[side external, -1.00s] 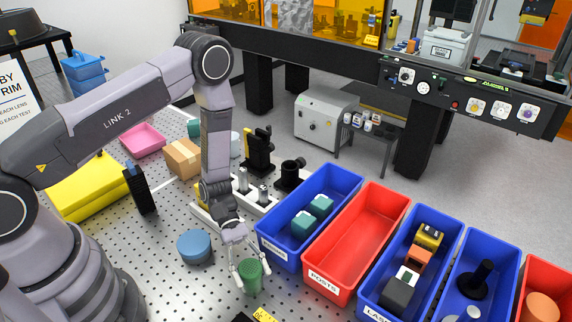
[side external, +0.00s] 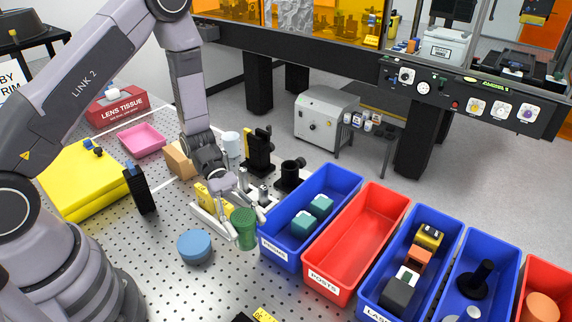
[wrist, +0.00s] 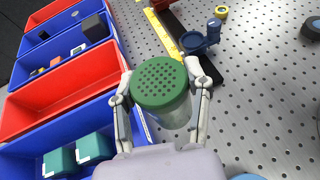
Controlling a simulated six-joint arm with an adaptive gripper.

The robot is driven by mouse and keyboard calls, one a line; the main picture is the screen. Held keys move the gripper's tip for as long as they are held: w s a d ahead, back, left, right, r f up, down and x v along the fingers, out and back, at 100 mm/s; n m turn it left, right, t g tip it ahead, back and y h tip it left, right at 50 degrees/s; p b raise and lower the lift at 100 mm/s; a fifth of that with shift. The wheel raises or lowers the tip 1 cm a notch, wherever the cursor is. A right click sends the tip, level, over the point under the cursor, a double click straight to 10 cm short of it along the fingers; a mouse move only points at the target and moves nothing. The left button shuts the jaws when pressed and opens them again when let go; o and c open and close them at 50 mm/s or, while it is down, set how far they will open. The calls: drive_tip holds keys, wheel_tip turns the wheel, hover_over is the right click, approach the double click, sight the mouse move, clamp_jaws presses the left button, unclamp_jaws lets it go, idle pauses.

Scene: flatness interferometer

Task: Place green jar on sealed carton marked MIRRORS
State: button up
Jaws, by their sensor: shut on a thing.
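The green jar (side external: 243,231) is upright between the fingers of my gripper (side external: 246,222), which is shut on it. It appears raised above the perforated table. In the wrist view the jar's green lid with holes (wrist: 160,82) faces the camera, its clear body below, with a finger of my gripper (wrist: 161,95) on each side. A brown carton (side external: 178,161) stands farther back on the table, partly hidden behind my arm. I cannot read any MIRRORS marking on it.
A blue round container (side external: 195,247) is on the table left of the jar. Blue and red bins, the nearest being the blue one (side external: 279,256), stand to the right. Black mounts (side external: 259,155), a white cylinder (side external: 232,144) and a pink tray (side external: 141,140) are near the carton.

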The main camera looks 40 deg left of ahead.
drive_tip(key=w+a+r+n+t, duration=0.2)
drive_tip(key=w+a+n+t, duration=0.15)
drive_tip(key=a, duration=0.55)
drive_tip(key=w+a+r+n+t, duration=0.3)
drive_tip(key=a+n+t, duration=0.15)
drive_tip(key=a, duration=0.35)
drive_tip(key=s+a+r+n+t+y, duration=0.2)
drive_tip(key=a+n+t+y, duration=0.1)
drive_tip(key=a, duration=0.6)
drive_tip(key=s+a+r+n+t+y, duration=0.2)
drive_tip(key=a+n+t+y, duration=0.15)
drive_tip(key=a, duration=0.45)
hover_over(185, 158)
drive_tip(key=s+a, duration=0.2)
wheel_tip(185, 158, down, 4)
drive_tip(key=shift+h, duration=0.45)
drive_tip(key=w+f, duration=0.1)
drive_tip(key=w+a+f, duration=0.1)
drive_tip(key=w+f, duration=0.1)
drive_tip(key=w+a+f, duration=0.1)
drive_tip(key=f, duration=0.1)
drive_tip(key=shift+w+a+f, duration=0.1)
drive_tip(key=shift+w+f, duration=0.15)
drive_tip(key=shift+f, duration=1.55)
drive_tip(key=shift+f, duration=0.15)
